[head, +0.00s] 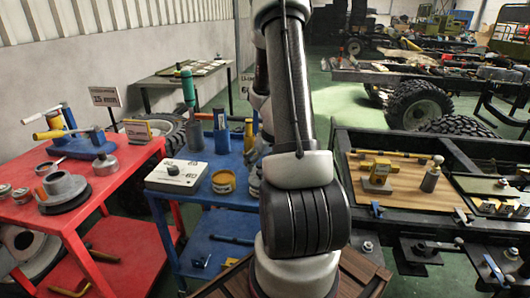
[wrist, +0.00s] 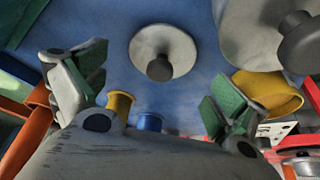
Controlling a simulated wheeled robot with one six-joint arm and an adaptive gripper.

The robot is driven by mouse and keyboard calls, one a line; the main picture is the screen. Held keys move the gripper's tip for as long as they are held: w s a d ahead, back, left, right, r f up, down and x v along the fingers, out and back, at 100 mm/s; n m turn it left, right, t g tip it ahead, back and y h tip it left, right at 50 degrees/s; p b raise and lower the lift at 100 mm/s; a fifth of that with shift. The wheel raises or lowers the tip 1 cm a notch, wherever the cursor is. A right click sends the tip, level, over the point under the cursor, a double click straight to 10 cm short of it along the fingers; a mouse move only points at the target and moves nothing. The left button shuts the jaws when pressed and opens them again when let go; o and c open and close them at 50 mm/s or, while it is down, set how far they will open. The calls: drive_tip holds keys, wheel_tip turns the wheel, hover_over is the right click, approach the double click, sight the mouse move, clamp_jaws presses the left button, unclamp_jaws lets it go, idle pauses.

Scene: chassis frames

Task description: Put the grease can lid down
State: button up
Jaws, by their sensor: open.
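In the wrist view, a round grey lid (wrist: 178,42) with a dark centre knob lies on the blue cart top (wrist: 110,50). My gripper (wrist: 158,92) is open and empty, its green-padded fingers wide apart on either side of the lid's near side, not touching it. In the head view my arm hides the gripper and most of the lid's surroundings. I cannot tell whether the yellow round thing (wrist: 268,95) by the right finger is the same can.
A larger grey round part (wrist: 250,35) with a dark knob is close at the right. A white box (head: 177,176), a blue cylinder (head: 220,130) and a yellow cylinder (head: 249,138) share the cart. A red cart (head: 110,185) stands left; a dark workbench (head: 365,190) stands right.

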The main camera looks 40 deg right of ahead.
drive_tip(key=v, duration=0.9)
drive_tip(key=s+a+r+n+y, duration=0.1)
drive_tip(key=s+a+r, duration=0.2)
drive_tip(key=a+r, duration=0.95)
drive_tip(key=s+a+r, duration=0.3)
drive_tip(key=s, duration=0.4)
drive_tip(key=s+a+r, duration=0.3)
drive_tip(key=s+a, duration=0.1)
drive_tip(key=s, duration=0.3)
drive_tip(key=shift+a+r, duration=0.2)
drive_tip(key=shift+r, duration=0.15)
